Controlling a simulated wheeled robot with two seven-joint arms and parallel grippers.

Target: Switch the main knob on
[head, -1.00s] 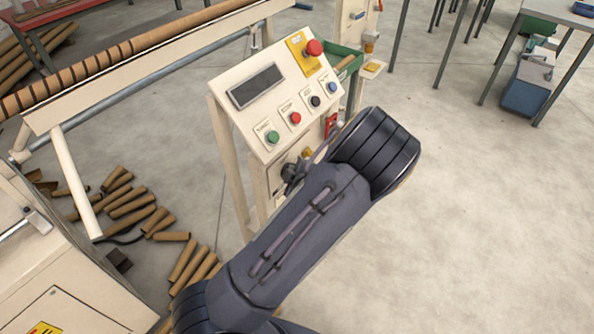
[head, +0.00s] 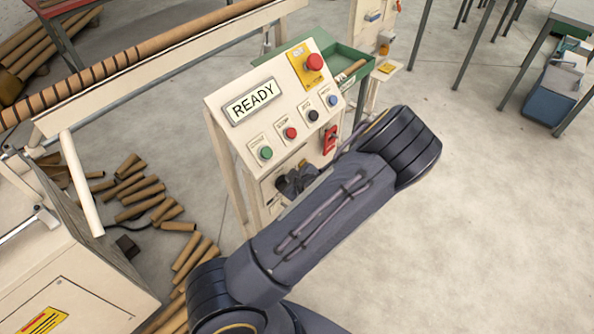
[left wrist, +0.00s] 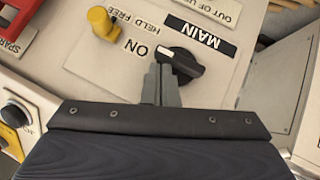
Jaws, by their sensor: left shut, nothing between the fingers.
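The console display (head: 253,102) reads "READY". My right gripper is not in view.
A yellow knob (left wrist: 103,22) is on the same panel. A red emergency button (head: 314,62) and several small buttons are on the console. Cardboard tubes (head: 140,190) lie on the floor at left.

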